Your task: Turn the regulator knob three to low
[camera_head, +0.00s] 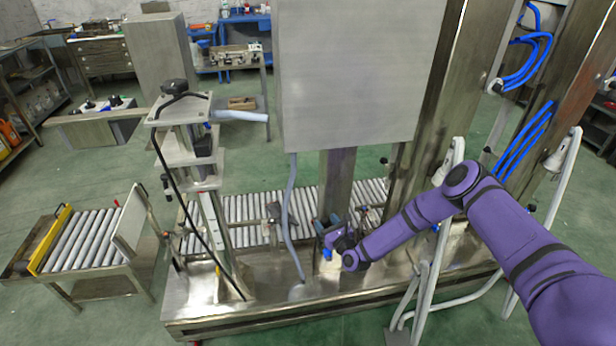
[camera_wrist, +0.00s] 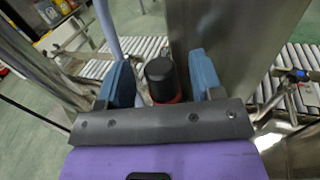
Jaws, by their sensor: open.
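A black cylindrical knob (camera_wrist: 161,78) with a red ring under it shows in the wrist view, in front of a broad metal post. I cannot read any number on it. My gripper (camera_wrist: 163,66) is open, with one blue finger left of the knob and one right of it. Gaps show between the knob and both fingers; I cannot tell how deep the knob sits between them. In the head view my gripper (camera_head: 332,229) is at the foot of the metal column, above the machine's base, and hides the knob there.
A grey hose (camera_head: 289,215) hangs left of my gripper. A large grey cabinet (camera_head: 360,75) is above it. A roller conveyor (camera_head: 255,212) runs behind, and a white tubular frame (camera_head: 432,255) stands close to my arm on the right. Green floor (camera_head: 80,180) is open at left.

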